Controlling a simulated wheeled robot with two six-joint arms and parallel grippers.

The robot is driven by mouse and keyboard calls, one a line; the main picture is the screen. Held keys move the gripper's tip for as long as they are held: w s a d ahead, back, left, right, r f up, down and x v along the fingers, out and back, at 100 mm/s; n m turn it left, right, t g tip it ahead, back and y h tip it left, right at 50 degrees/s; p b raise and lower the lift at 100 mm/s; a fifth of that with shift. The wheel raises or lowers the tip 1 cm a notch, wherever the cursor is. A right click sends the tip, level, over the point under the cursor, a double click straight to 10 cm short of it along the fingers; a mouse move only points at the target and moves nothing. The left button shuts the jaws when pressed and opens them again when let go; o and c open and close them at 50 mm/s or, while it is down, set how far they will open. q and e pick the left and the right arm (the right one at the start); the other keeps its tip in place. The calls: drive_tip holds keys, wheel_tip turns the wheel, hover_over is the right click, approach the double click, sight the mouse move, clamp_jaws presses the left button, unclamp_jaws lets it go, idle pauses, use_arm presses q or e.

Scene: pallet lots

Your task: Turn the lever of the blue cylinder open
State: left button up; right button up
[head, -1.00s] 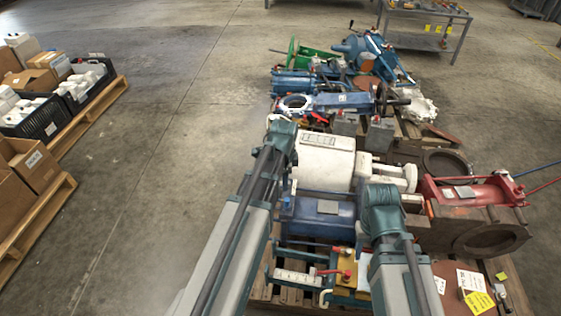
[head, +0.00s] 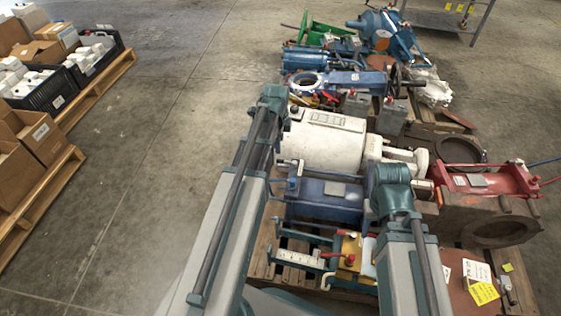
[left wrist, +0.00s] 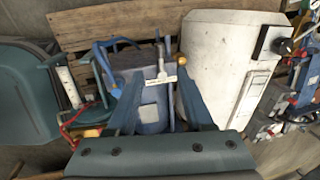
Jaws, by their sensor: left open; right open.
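The blue cylinder (head: 328,190) lies on a pallet in front of the white cylinder, with a grey plate on its top. It also shows in the left wrist view (left wrist: 151,117), between my fingers. A thin pale lever-like part (left wrist: 161,62) stands at its far end there; I cannot tell its exact angle. My left gripper (left wrist: 158,78) is open, its fingers spread above the blue cylinder on either side of this part. I cannot tell whether they touch it. In the head view my left fingers are not visible. My right arm reaches over the cylinder's right end; its gripper is hidden.
The white cylinder (head: 325,137) lies close behind. A red cylinder (head: 484,181) is at the right. A yellow block with a red lever (head: 350,252) sits in front. More blue and green machinery stands farther back. The floor at left is clear up to the pallets of boxes.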

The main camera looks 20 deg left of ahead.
sight(281, 160)
use_arm(q)
drive_tip(key=f+b, duration=0.3)
drive_tip(key=w+f+b, duration=0.1)
drive_tip(key=f+b, duration=0.2)
drive_tip(key=f, duration=0.1)
drive_tip(key=w+f+b, duration=0.1)
drive_tip(key=f+b, duration=0.2)
drive_tip(key=b, duration=0.1)
drive_tip(key=shift+a+f, duration=0.25)
drive_tip(key=shift+f, duration=0.15)
clamp_jaws()
idle(0.9)
